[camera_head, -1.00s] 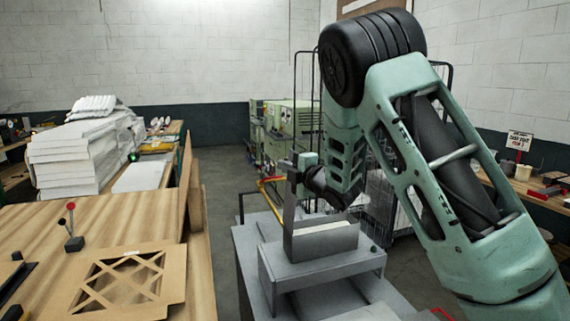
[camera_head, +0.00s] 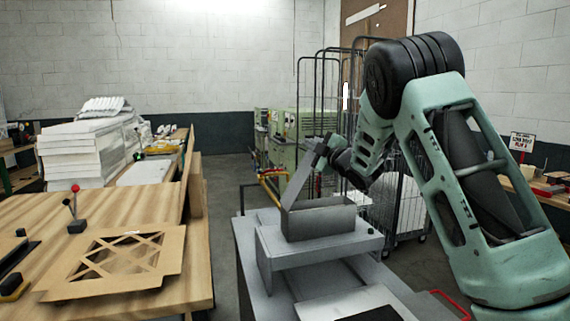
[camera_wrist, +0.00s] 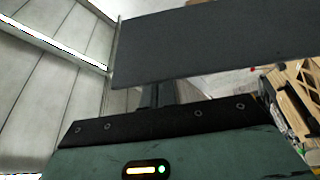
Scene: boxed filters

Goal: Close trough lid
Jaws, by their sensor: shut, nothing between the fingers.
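The trough (camera_head: 320,220) is a grey open-topped box on a grey stepped stand in the head view. Its lid (camera_head: 301,184) is a flat grey plate rising from the trough's left end, its upper edge leaning right over the opening. My gripper (camera_head: 324,156) is at the lid's upper part on its right side; I cannot tell whether it touches the lid. In the wrist view a dark flat plate, which looks like the lid (camera_wrist: 215,45), fills the upper middle just beyond my gripper (camera_wrist: 158,92). My gripper is shut and empty, its fingertips mostly hidden there.
A wooden table (camera_head: 195,250) with a cardboard frame (camera_head: 105,285) stands at left. White stacked boxes (camera_head: 80,155) are behind it. A wire cage trolley (camera_head: 410,200) stands right behind the trough. The floor aisle between is clear.

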